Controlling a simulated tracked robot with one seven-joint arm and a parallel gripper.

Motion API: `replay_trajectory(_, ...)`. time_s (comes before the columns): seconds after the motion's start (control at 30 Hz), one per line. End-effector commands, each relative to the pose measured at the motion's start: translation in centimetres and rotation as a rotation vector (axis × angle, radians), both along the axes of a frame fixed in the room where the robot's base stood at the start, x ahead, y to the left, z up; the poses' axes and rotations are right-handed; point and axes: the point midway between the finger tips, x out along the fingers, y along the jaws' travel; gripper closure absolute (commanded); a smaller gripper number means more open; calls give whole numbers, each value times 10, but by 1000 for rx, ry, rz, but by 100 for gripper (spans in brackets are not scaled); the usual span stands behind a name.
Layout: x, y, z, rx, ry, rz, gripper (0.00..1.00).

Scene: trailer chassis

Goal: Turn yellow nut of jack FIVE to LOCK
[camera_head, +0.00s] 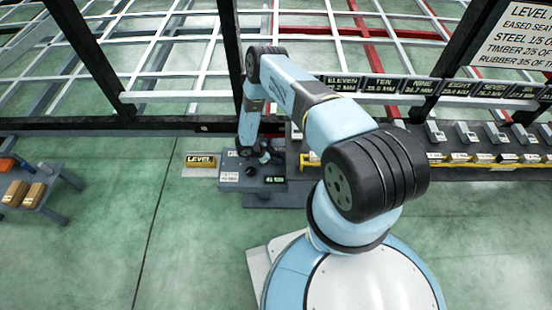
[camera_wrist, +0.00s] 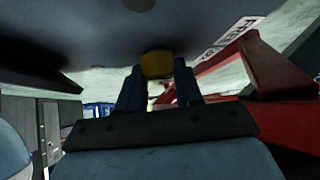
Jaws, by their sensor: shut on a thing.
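The yellow nut (camera_wrist: 157,64) shows in the middle of the wrist view, against the underside of a dark grey surface. My gripper (camera_wrist: 160,82) is shut on the nut, with one blue finger on each side of it. A white label (camera_wrist: 236,36) with partly readable text like "FREE" is to the right of the nut. A red jack frame (camera_wrist: 255,65) stands close on the right. In the head view my arm reaches down to a grey unit by the dark rail, and the nut cannot be made out there. Jack FIVE's number is not visible.
Black displays (camera_head: 378,84) reading ELEVEN through SIX line the rail. A yellow LEVEL sign (camera_head: 200,160) is left of my arm. A low table (camera_head: 38,186) stands far left. Green floor between is clear.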

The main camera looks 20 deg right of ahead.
Motion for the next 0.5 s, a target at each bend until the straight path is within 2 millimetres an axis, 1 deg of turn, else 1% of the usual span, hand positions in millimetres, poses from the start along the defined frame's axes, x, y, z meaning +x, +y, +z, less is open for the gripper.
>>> replay_trajectory(0.03, 2, -8, 1, -13, -3, -2, 63)
replay_trajectory(0.2, 1, -7, 1, -11, -2, -1, 47)
replay_trajectory(0.3, 1, -6, 1, -9, -2, -1, 39)
replay_trajectory(0.5, 1, -4, 1, -7, -1, 0, 39)
